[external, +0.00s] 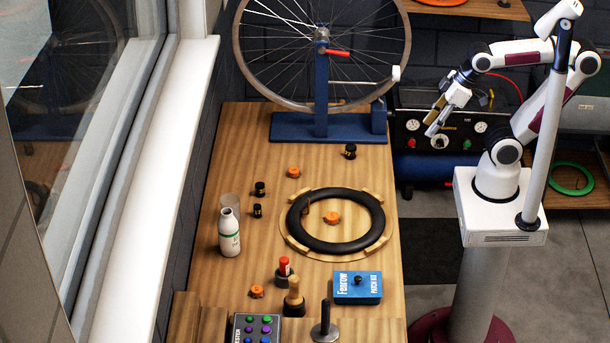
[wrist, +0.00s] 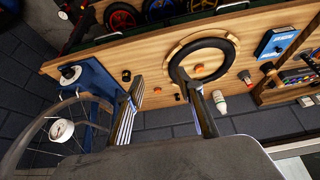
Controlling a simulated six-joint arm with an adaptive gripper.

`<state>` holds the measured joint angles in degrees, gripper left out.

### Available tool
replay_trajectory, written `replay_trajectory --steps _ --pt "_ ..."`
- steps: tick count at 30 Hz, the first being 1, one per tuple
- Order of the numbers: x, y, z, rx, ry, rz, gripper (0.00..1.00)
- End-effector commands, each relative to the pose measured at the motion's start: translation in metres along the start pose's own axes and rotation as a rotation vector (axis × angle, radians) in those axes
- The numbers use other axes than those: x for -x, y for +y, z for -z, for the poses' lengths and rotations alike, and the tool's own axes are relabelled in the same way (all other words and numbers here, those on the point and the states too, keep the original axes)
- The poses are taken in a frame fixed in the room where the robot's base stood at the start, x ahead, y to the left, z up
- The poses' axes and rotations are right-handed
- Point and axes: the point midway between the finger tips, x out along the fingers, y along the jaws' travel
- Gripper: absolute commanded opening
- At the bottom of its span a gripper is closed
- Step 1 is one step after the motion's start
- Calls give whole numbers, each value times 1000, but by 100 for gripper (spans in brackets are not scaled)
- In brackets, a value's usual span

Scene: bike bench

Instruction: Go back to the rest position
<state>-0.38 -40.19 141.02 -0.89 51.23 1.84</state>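My gripper (external: 434,119) hangs in the air to the right of the bench, in front of the air compressor. It also shows in the wrist view (wrist: 160,82), where its two fingers stand apart with nothing between them. It is open and empty. My arm is folded, with the gripper left of my white base and pointing down and to the left. The wooden bench (external: 240,125) lies left of the gripper, clear of it.
A bicycle wheel (external: 277,103) stands in a blue truing stand (external: 321,95) at the bench's back. A black tire (external: 294,214) lies mid-bench. A white bottle (external: 229,235), blue patch kit box (external: 358,288), and several small caps and tools stand around it. The compressor panel (external: 468,135) is behind my gripper.

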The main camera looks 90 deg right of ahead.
Motion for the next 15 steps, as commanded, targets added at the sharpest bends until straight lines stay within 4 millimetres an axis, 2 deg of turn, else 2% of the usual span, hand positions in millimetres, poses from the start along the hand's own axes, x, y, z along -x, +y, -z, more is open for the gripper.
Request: replay_trajectory --steps 6,15 --pt "0 -1 -16 15 4 8 36" --pt "0 -1 -16 17 3 9 36"
